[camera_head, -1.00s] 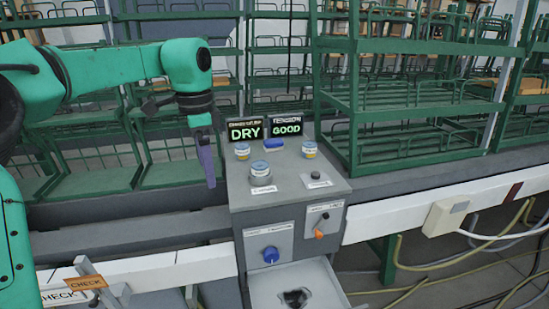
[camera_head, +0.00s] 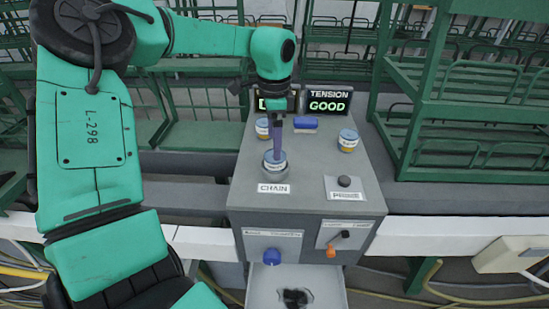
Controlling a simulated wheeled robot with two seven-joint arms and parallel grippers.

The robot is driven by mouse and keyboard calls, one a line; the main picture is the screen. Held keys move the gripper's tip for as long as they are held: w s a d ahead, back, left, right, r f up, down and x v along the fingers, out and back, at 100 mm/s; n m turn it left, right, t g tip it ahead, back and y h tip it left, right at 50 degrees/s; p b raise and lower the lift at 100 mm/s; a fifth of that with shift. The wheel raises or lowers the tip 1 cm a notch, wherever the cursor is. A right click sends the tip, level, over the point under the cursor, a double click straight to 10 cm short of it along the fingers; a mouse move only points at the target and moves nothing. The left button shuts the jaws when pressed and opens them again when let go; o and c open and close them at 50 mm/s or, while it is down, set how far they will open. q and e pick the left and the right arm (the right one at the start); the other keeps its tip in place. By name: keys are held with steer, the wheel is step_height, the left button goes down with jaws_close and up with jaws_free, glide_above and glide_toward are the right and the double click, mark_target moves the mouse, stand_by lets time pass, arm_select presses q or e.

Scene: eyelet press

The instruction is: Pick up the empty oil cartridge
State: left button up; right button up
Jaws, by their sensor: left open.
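A grey control box holds a small round cartridge (camera_head: 275,168) with a pale band in the spot labelled CHAIN. Two similar cartridges with blue tops stand behind it, one at the left (camera_head: 262,131) and one at the right (camera_head: 348,142). I cannot tell from their looks which is empty. My left gripper (camera_head: 276,153) is open and points down at the CHAIN cartridge. My right gripper is not in view.
The TENSION display (camera_head: 327,102) reads GOOD; the display beside it is mostly hidden by my left wrist. A dark button (camera_head: 344,181), a blue knob (camera_head: 271,257) and an orange-tipped switch (camera_head: 331,251) are on the box. A light tray (camera_head: 258,295) sits below. Green racks (camera_head: 465,150) stand behind.

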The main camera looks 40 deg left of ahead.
mark_target(275, 163)
arm_select(q)
steer(key=f+p, duration=0.1)
steer(key=f, duration=0.2)
steer(key=f+p, duration=0.1)
steer(key=f, duration=0.1)
steer(key=shift+w+f+p, duration=0.3)
steer(key=shift+f+p, duration=0.05)
steer(key=shift+s+a+f, duration=0.1)
steer(key=shift+f, duration=0.1)
steer(key=shift+c, duration=0.6)
steer(key=c, duration=1.2)
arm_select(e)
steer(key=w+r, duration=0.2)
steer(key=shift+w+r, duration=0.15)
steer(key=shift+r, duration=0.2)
arm_select(q)
steer(key=shift+r, duration=0.1)
